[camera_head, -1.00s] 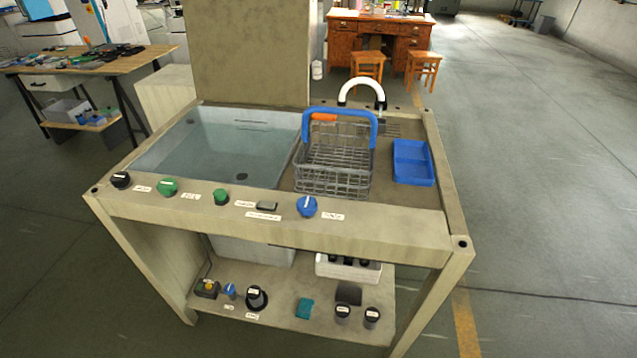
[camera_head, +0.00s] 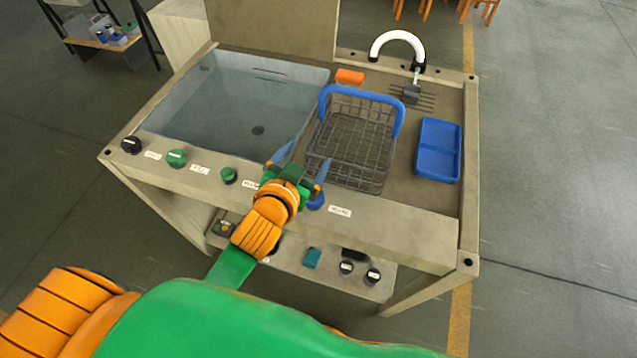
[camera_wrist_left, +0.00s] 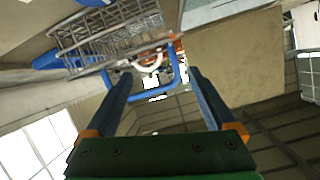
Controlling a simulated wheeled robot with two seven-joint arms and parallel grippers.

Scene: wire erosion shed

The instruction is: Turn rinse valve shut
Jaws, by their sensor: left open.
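A blue knob (camera_head: 316,200) is on the front ledge of the sink bench, left of a small white label (camera_head: 341,211). It is mostly hidden behind my left gripper, and I cannot read its pointer or label. My left gripper (camera_head: 303,165) is over the front ledge, its two blue-grey fingers spread apart and empty. Its fingertips reach towards the wire basket, above and beside the knob; I cannot tell whether they touch anything. In the left wrist view the open fingers (camera_wrist_left: 160,76) show, with no knob visible. My right gripper is not in view.
A wire basket (camera_head: 350,150) with a blue handle stands close behind the gripper. A sink basin (camera_head: 225,105) is left, a blue tray (camera_head: 439,150) right, and a white curved spout (camera_head: 397,38) behind. Black (camera_head: 131,145) and green knobs (camera_head: 176,158) line the ledge's left.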

